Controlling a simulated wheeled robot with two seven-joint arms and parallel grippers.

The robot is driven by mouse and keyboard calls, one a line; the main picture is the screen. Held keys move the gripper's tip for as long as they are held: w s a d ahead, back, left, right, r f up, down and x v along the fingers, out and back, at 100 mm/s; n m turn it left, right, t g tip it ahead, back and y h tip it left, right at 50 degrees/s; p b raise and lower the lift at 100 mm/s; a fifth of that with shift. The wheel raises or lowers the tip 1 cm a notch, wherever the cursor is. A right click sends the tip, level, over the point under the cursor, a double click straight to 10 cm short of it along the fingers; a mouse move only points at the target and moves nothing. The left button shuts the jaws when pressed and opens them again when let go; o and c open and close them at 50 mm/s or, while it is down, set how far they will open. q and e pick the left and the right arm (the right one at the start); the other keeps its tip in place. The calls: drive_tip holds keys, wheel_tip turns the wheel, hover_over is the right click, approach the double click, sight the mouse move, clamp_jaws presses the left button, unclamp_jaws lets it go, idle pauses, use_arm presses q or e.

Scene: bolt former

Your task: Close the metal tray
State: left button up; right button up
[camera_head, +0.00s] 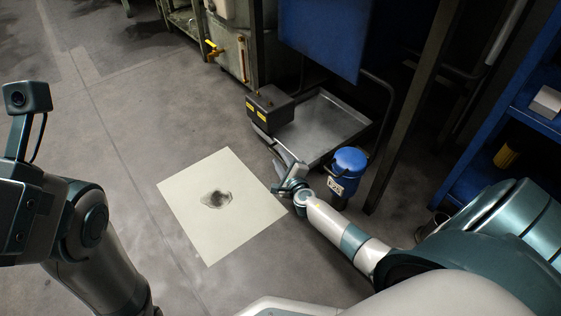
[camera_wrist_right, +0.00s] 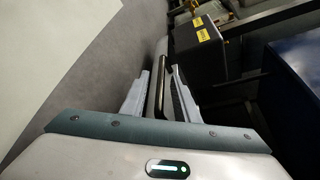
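The metal tray (camera_head: 322,128) is a shallow grey pan standing out from under the machine, right of centre in the head view. My right gripper (camera_head: 272,150) is at its near left edge, beside the dark box. In the right wrist view my right gripper (camera_wrist_right: 160,95) has its two fingers apart. A dark narrow bar (camera_wrist_right: 161,75), perhaps the tray's handle or edge, shows between them with gaps at the sides. Contact is not visible. My left arm is at the left edge of the head view, its fingers out of view.
A dark box with yellow labels (camera_head: 270,108) stands at the tray's left corner; it also shows in the right wrist view (camera_wrist_right: 199,48). A blue canister (camera_head: 347,168) stands close to the tray's right. A pale sheet with a dark stain (camera_head: 240,228) lies on open floor.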

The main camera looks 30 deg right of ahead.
sight(291, 153)
clamp_jaws()
drive_tip(key=shift+w+d+b, duration=0.15)
drive_tip(key=shift+d+b, duration=0.05)
drive_tip(key=shift+d, duration=1)
drive_tip(key=shift+w+d+b, duration=0.1)
drive_tip(key=shift+d+b, duration=0.05)
drive_tip(key=shift+d, duration=1)
unclamp_jaws()
drive_tip(key=shift+s, duration=0.1)
